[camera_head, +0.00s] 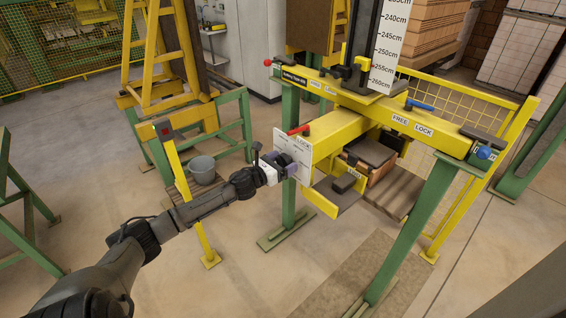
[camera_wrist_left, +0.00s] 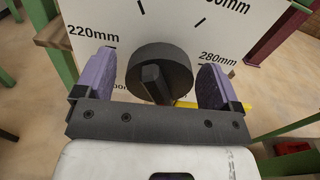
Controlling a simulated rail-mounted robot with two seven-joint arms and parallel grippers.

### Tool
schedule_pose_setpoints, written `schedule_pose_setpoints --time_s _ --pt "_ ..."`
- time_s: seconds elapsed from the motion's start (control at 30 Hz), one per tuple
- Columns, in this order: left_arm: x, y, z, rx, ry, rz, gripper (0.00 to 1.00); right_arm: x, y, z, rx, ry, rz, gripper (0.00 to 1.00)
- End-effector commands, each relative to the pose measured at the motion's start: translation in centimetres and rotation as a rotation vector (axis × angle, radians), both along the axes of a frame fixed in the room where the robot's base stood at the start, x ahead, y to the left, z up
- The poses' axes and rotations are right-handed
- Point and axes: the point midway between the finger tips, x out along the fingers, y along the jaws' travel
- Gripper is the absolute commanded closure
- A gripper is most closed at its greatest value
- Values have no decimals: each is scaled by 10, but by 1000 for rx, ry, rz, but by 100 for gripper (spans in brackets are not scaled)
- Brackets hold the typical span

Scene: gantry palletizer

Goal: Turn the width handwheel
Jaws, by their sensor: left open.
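The width handwheel (camera_wrist_left: 165,68) is a dark round knob with a raised bar across its face. It sits on a white scale plate (camera_wrist_left: 98,28) with 220mm and 280mm marks. The plate also shows in the head view (camera_head: 299,145) on the end of a yellow beam. My left gripper (camera_head: 287,165) is at the plate. In the left wrist view its two purple-padded fingers stand open on either side of the handwheel, with visible gaps. In the head view the gripper largely hides the handwheel. My right gripper is in neither view.
A yellow post with a red button box (camera_head: 164,130) stands left of my left forearm. Green machine legs (camera_head: 289,200) flank the plate. Red-handled (camera_head: 299,129) and blue-handled levers (camera_head: 420,105) sit on the yellow beams.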

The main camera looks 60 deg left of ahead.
Motion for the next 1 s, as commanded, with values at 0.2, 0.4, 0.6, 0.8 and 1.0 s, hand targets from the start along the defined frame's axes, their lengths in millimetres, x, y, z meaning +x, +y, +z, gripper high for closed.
schedule_pose_setpoints --time_s 0.2,0.4,0.6,0.8,1.0 --pt "2 1 0 0 0 1 12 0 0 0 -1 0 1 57" --pt "2 1 0 -1 0 1 13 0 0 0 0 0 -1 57" --pt "2 1 0 -1 0 1 33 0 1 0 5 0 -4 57" --pt "2 0 0 -1 0 1 52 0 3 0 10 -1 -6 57" --pt "2 0 0 -3 0 1 61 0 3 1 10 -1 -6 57"
